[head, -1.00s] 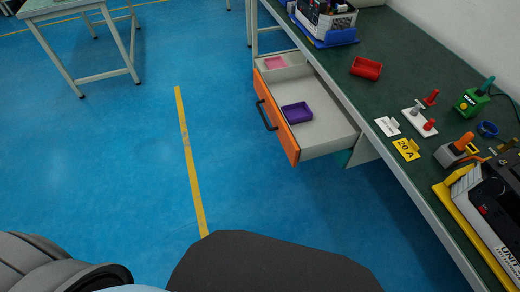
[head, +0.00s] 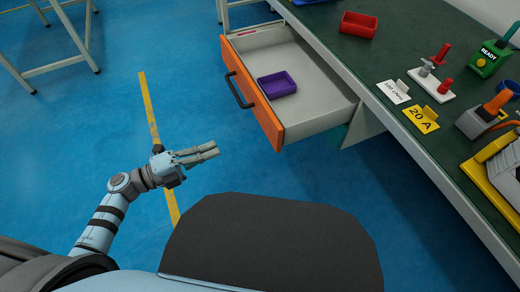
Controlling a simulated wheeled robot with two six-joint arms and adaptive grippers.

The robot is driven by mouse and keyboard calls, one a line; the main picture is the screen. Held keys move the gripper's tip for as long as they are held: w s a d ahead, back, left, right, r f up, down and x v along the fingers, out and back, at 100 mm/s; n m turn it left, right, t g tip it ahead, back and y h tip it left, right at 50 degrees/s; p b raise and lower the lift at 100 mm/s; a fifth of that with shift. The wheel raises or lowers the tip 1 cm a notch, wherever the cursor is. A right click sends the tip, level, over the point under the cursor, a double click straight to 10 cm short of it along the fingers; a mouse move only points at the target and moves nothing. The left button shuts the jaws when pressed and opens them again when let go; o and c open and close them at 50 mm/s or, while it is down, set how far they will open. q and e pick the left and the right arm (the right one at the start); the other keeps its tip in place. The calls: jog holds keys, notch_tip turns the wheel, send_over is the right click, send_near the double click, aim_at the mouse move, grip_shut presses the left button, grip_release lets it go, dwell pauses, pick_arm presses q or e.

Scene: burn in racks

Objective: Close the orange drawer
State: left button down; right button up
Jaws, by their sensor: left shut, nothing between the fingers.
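The orange drawer (head: 252,97) is pulled out from under the green-topped bench. It has an orange front with a black bar handle (head: 238,90) and a pale inside. A purple tray (head: 277,85) lies in it, and a pink item (head: 247,35) shows at its far left corner. My left gripper (head: 217,150) is shut and empty, over the blue floor. It is below and left of the drawer front, apart from it. My right gripper is not in view.
On the bench (head: 372,77) are a red tray (head: 358,24), a yellow "20 A" sign (head: 421,119), a white sign (head: 393,91) and a green "READY" device (head: 490,58). The floor left of the drawer is clear. A table frame (head: 60,45) stands at upper left.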

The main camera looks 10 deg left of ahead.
pick_arm(q)
jog(key=m, duration=0.1)
send_near(272, 130)
jog(key=shift+g, duration=0.4)
jog(key=x, duration=0.6)
jog(key=shift+w+a+b, duration=0.15)
jog(key=shift+w+b, duration=0.15)
jog(key=shift+b, duration=0.1)
jog(key=shift+w+d, duration=0.25)
jog(key=shift+d, duration=0.2)
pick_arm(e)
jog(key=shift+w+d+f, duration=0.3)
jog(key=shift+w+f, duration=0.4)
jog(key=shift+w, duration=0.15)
